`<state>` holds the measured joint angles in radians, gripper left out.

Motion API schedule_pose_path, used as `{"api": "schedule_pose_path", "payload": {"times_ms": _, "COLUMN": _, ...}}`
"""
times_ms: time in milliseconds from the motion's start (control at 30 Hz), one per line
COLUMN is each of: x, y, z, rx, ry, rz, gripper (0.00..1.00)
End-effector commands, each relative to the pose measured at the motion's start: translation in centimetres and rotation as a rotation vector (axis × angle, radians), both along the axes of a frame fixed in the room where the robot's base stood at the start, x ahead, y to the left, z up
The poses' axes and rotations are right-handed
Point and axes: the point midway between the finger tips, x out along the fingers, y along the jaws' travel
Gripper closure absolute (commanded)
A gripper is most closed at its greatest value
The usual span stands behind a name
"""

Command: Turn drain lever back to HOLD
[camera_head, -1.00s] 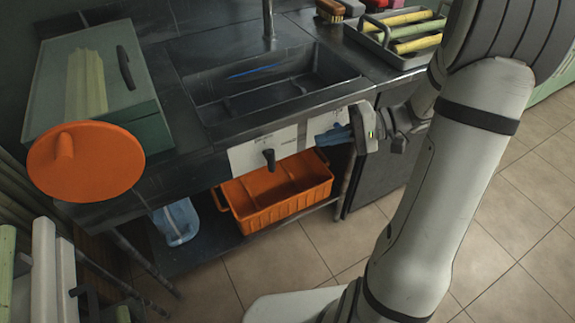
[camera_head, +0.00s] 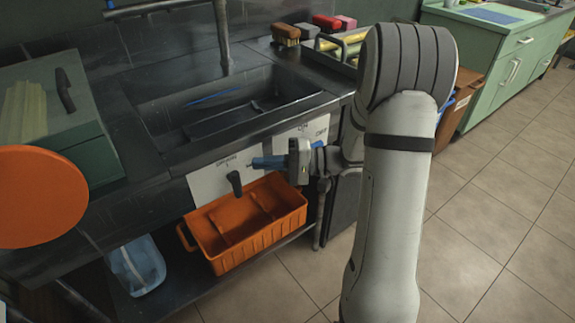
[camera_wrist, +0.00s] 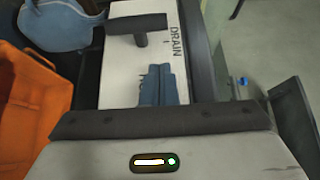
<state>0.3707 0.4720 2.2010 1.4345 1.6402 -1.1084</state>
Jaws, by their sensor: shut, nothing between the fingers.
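The drain lever (camera_head: 234,182) is a black handle hanging roughly downward on the white panel (camera_head: 206,186) below the sink. In the wrist view the lever (camera_wrist: 137,26) is a dark bar on a short stem beside the word DRAIN on the panel (camera_wrist: 118,70). My gripper (camera_head: 256,163) is just right of and slightly above the lever in the head view. Its blue fingers are together and empty. In the wrist view the fingers (camera_wrist: 157,72) point toward the lever, with a small gap of panel between. The HOLD marking is not readable.
An orange bin (camera_head: 205,240) sits on the shelf below the panel, and a blue container (camera_head: 138,265) stands left of it. The sink (camera_head: 170,118) is above. An orange disc (camera_head: 38,195) is at the left. Floor (camera_head: 480,235) at the right is clear.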

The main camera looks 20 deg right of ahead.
Motion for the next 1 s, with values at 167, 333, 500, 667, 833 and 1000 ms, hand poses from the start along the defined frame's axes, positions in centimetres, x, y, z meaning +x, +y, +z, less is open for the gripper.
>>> {"api": "schedule_pose_path", "payload": {"times_ms": 167, "x": -1.6, "y": 2.1, "z": -0.1, "rx": -0.001, "ry": 0.001, "rz": 0.001, "gripper": 1.0}}
{"api": "schedule_pose_path", "payload": {"times_ms": 333, "x": -2.1, "y": 2.9, "z": -0.1, "rx": -0.001, "ry": 0.002, "rz": 0.0, "gripper": 1.0}}
{"api": "schedule_pose_path", "payload": {"times_ms": 500, "x": -2.1, "y": 3.0, "z": 0.0, "rx": -0.001, "ry": 0.001, "rz": 0.0, "gripper": 1.0}}
{"api": "schedule_pose_path", "payload": {"times_ms": 667, "x": -2.1, "y": 2.9, "z": 0.0, "rx": -0.001, "ry": 0.001, "rz": 0.0, "gripper": 1.0}}
{"api": "schedule_pose_path", "payload": {"times_ms": 833, "x": -2.1, "y": 2.7, "z": 0.1, "rx": -0.028, "ry": -0.011, "rz": -0.005, "gripper": 1.0}}
{"api": "schedule_pose_path", "payload": {"times_ms": 1000, "x": -2.1, "y": 2.5, "z": 0.3, "rx": -0.093, "ry": -0.036, "rz": -0.011, "gripper": 1.0}}
